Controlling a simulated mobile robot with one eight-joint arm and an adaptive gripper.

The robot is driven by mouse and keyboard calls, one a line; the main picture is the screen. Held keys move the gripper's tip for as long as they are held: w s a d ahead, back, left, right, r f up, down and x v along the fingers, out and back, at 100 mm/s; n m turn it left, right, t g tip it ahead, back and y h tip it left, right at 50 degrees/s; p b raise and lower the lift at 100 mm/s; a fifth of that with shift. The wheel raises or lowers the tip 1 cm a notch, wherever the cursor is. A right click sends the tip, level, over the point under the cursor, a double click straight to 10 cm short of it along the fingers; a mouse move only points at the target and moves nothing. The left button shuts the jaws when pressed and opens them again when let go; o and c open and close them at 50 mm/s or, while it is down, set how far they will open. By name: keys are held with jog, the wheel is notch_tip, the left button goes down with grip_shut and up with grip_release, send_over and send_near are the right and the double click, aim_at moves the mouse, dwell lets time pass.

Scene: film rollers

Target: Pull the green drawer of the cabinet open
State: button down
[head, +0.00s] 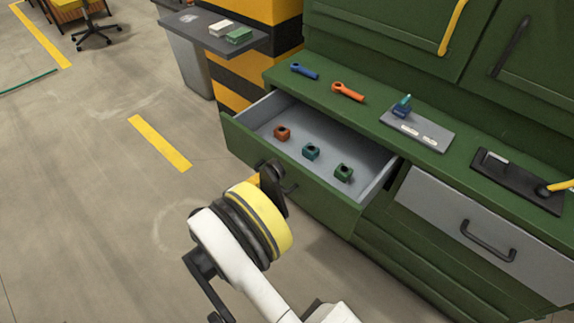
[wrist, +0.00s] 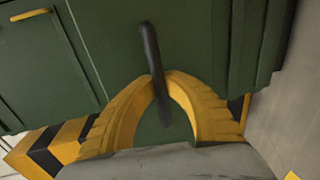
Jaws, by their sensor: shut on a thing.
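The green drawer (head: 305,181) of the green cabinet stands pulled out, with its grey inside showing in the head view. My gripper (head: 272,180) is at the drawer front, partly hidden by my own arm in the head view. In the wrist view, the yellow fingers of my gripper (wrist: 168,80) are shut on the dark bar handle (wrist: 152,55) against the green drawer front (wrist: 110,40).
A grey-fronted drawer (head: 480,225) with a dark handle is closed to the right. The counter bears a blue wrench (head: 305,71), an orange wrench (head: 347,92) and a grey plate (head: 418,130). A yellow-black pillar (head: 255,70) stands behind. The floor at left (head: 80,200) is clear.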

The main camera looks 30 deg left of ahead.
jog(key=v, duration=0.3)
jog(key=f+v, duration=0.1)
jog(key=v, duration=0.1)
jog(key=shift+s+a+r, duration=0.1)
jog(key=shift+s, duration=0.15)
jog(key=c, duration=1.4)
grip_release()
jog(key=shift+v, duration=6.15)
jog(key=shift+s, duration=0.15)
jog(key=v, duration=1.2)
jog(key=shift+d, duration=0.2)
